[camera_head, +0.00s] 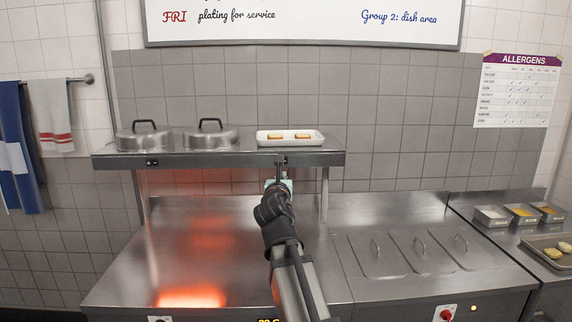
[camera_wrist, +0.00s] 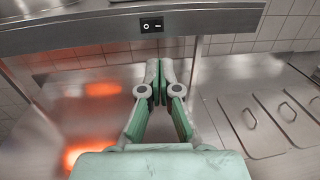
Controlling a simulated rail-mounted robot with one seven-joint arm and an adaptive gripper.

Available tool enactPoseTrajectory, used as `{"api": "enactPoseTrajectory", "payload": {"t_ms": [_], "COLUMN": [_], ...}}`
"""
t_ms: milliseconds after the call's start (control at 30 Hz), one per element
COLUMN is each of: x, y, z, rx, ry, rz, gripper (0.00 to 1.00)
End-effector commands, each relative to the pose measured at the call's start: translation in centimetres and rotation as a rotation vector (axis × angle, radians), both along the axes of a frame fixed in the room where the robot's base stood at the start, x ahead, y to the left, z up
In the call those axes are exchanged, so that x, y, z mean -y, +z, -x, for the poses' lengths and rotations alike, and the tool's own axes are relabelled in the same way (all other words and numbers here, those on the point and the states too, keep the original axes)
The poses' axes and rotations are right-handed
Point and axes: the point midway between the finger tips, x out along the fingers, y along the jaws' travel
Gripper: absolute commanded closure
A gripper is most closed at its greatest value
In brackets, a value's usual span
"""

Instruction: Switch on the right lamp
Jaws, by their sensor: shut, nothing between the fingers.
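The right lamp's switch (camera_wrist: 151,24) is a small black rocker with a circle and a bar mark on the shelf's front edge, in the upper middle of the wrist view. In the head view it lies behind or just above the end of my arm, and its detail is too small to read. My gripper (camera_wrist: 165,68) has pale green fingers, shut and empty, with the tips just below the shelf edge and the switch. In the head view my gripper (camera_head: 279,184) is under the shelf's right half. The left switch (camera_head: 152,162) is on the same edge.
The steel shelf (camera_head: 225,161) holds two domed lids (camera_head: 211,137) and a white tray (camera_head: 262,139) with two food pieces. An orange glow (camera_head: 190,296) lies on the counter's left side. The shelf's right post (camera_head: 324,195) stands right of my gripper. Lidded wells (camera_head: 375,255) are further right.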

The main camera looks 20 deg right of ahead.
Motion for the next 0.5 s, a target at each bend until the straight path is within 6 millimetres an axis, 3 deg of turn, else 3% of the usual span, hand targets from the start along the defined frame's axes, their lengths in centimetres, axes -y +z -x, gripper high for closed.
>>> {"api": "enactPoseTrajectory", "payload": {"t_ms": [267,500], "x": [0.8,3.0], "y": [0.1,0.3], "z": [-1.7,-5.6], "rx": [-0.001,-0.002], "ry": [0.0,-0.001], "rz": [-0.003,-0.002], "gripper": [1.0,1.0]}}
